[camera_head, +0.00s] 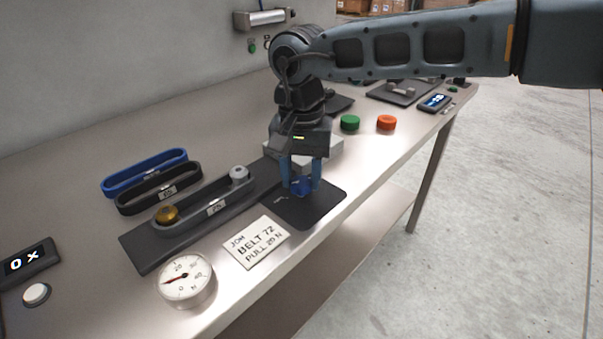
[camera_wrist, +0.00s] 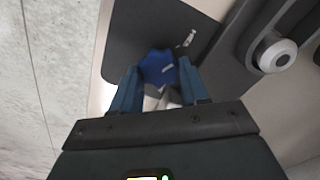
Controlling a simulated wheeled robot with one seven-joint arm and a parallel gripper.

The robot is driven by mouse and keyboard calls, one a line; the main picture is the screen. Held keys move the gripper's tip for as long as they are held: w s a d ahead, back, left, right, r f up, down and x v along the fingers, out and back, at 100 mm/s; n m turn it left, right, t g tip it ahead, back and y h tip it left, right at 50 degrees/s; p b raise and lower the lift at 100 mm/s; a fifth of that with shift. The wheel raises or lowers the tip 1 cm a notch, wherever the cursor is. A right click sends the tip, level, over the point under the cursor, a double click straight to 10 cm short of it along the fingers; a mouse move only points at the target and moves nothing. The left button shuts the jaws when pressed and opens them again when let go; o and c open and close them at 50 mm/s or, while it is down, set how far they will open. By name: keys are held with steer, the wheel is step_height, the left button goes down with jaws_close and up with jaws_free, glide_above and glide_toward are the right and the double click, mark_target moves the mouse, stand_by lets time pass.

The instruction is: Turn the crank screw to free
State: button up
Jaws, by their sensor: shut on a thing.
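The crank screw has a blue knob (camera_head: 301,187) that stands over a dark plate (camera_head: 318,217) near the bench's front edge. My gripper (camera_head: 302,178) points down and is shut on the blue knob, one blue finger on each side. In the wrist view the knob (camera_wrist: 158,68) sits between the two fingertips (camera_wrist: 157,82). A small light mark or pointer (camera_wrist: 189,37) lies on the plate beside it. The screw's shaft is hidden under the knob and fingers.
A card (camera_head: 256,242) reads "JOM BELT 72 PULL 25 N". A dial gauge (camera_head: 186,280) stands in front. Green (camera_head: 350,123) and orange (camera_head: 386,122) buttons are behind right.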

mark_target(301, 180)
steer(key=shift+r, duration=0.1)
steer(key=o, duration=1.1)
steer(key=shift+c, duration=0.2)
step_height(301, 180, up, 8)
steer(key=shift+f, duration=0.15)
